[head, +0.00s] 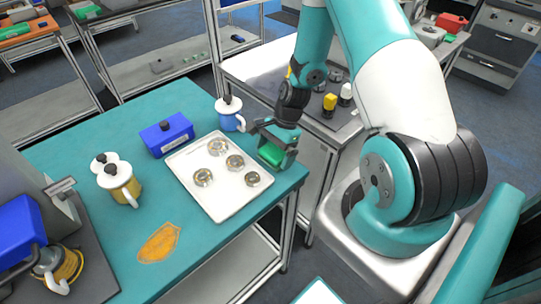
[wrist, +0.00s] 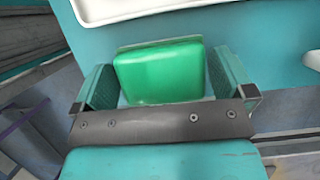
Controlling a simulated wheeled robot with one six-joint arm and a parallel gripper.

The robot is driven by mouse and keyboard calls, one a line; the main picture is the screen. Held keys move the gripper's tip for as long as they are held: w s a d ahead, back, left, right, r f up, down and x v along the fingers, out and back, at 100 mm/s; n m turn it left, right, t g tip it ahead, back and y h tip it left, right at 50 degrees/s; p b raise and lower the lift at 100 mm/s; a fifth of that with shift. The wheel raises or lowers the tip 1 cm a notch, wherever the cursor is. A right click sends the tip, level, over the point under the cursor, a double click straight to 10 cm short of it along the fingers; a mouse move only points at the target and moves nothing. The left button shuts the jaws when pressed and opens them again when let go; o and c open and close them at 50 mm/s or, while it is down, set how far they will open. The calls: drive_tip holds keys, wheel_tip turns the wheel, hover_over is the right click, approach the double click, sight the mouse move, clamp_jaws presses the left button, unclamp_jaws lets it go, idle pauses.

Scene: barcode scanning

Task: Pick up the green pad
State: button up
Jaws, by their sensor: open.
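The green pad (head: 271,154) lies at the right edge of the teal table, just right of the white tray. In the wrist view the green pad (wrist: 160,73) is a rounded bright green block. My gripper (head: 274,146) is over the pad, pointing down. In the wrist view my gripper (wrist: 162,84) is open, with one finger on the left and one on the right of the pad. A narrow gap shows on each side of it. The pad's lower end is hidden behind the dark gripper bar.
The white tray (head: 228,200) with several round metal parts is close to the left of my gripper. A blue-and-white jug (head: 230,121) stands just behind it. A blue box (head: 167,136) and yellow jug (head: 119,184) stand farther left. A grey side table (head: 250,69) stands behind.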

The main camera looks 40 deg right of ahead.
sight(274, 152)
drive_tip(key=c, duration=0.6)
drive_tip(key=shift+c, duration=0.2)
wheel_tip(274, 152, up, 20)
drive_tip(key=b, duration=0.2)
drive_tip(key=shift+o, duration=0.9)
drive_tip(key=shift+c, duration=0.4)
